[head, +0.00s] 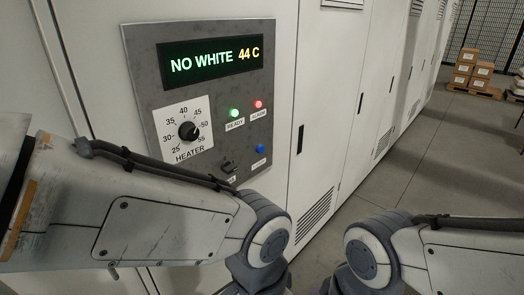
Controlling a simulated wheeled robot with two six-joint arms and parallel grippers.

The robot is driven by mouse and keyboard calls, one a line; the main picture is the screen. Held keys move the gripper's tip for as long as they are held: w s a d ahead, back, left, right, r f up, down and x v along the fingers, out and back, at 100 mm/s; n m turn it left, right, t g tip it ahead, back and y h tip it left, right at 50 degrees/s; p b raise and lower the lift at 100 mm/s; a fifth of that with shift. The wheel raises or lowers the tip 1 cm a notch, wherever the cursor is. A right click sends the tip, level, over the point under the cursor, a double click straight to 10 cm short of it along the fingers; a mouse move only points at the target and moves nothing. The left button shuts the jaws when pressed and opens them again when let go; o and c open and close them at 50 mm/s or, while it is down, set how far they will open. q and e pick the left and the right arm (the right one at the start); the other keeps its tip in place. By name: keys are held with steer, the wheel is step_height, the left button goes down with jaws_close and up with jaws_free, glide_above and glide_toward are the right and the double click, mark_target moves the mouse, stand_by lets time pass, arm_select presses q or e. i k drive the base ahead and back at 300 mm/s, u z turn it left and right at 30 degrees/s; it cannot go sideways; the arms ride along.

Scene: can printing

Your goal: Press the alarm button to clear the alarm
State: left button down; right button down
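A grey control panel (143,50) is set in the white cabinet front. Its red lamp (258,104), labelled ALARM, is lit, and the green lamp (234,113), labelled READY, is lit beside it. A round blue button (260,148) sits below the lamps, with a small label under it too small to read. The display (210,61) reads NO WHITE 44 C. My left arm crosses in front of the panel's lower edge, and my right arm enters at the lower right. Both arms run out of the bottom of the picture, and neither gripper shows.
A black heater knob (188,131) with a temperature dial is on the panel's left. A small dark switch (228,166) sits low on the panel, its label partly hidden by my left arm. Stacked cardboard boxes (472,68) stand far back right. The grey floor (415,150) between is clear.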

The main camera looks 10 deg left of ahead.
mark_target(260, 148)
steer(key=z, duration=1.75)
steer(key=i, duration=0.9)
steer(key=u, duration=2.55)
